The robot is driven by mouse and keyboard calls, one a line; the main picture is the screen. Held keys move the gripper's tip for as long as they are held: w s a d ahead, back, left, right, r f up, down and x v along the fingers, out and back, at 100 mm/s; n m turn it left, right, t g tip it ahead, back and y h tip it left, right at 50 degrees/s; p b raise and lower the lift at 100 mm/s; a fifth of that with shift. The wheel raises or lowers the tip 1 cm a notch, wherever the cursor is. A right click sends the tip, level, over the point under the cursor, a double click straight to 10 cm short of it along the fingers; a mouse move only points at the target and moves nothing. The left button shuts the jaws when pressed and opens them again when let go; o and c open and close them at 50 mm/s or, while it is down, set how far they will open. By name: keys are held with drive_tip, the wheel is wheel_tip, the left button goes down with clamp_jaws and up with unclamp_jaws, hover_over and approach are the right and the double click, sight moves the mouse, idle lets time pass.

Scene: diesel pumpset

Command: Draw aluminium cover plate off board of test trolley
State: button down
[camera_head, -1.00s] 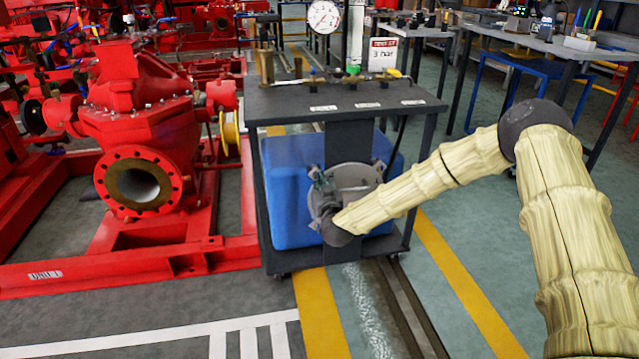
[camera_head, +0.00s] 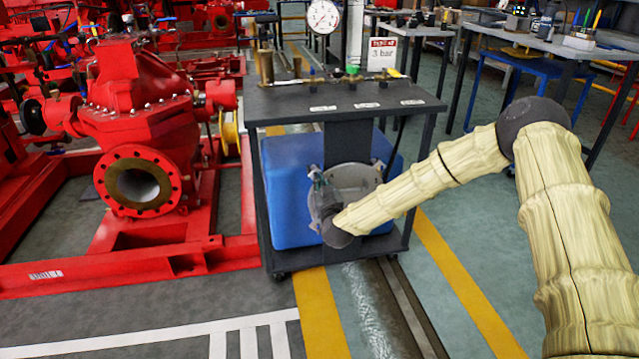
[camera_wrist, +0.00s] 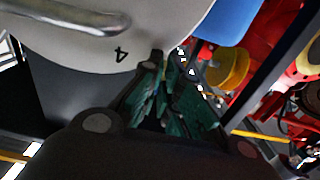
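The test trolley (camera_head: 432,101) stands mid-frame in the head view, with a dark upright board (camera_head: 346,140) at its front. The round grey aluminium cover plate (camera_head: 358,180) sits against the board, partly hidden by my gripper (camera_head: 318,182). In the wrist view the plate (camera_wrist: 160,25) fills the top, pale, with a bar handle (camera_wrist: 50,18) and a "4" marked near its rim. My gripper (camera_wrist: 168,62) has its fingertips by the plate's lower rim. I cannot tell whether they touch it or are closed on it.
A blue tank (camera_head: 285,195) sits inside the trolley behind the board. A red pump (camera_head: 140,130) on a red frame stands close at left. Gauge (camera_head: 323,16), fittings and a "3 bar" sign (camera_head: 382,54) stand on the trolley top.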

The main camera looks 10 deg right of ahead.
drive_tip(key=shift+s+r+p, duration=0.15)
drive_tip(key=shift+s+p, duration=0.4)
drive_tip(key=shift+s, duration=0.75)
drive_tip(key=shift+s+r+p, duration=0.1)
drive_tip(key=shift+s+p, duration=0.4)
drive_tip(key=shift+s, duration=0.8)
idle(1.6)
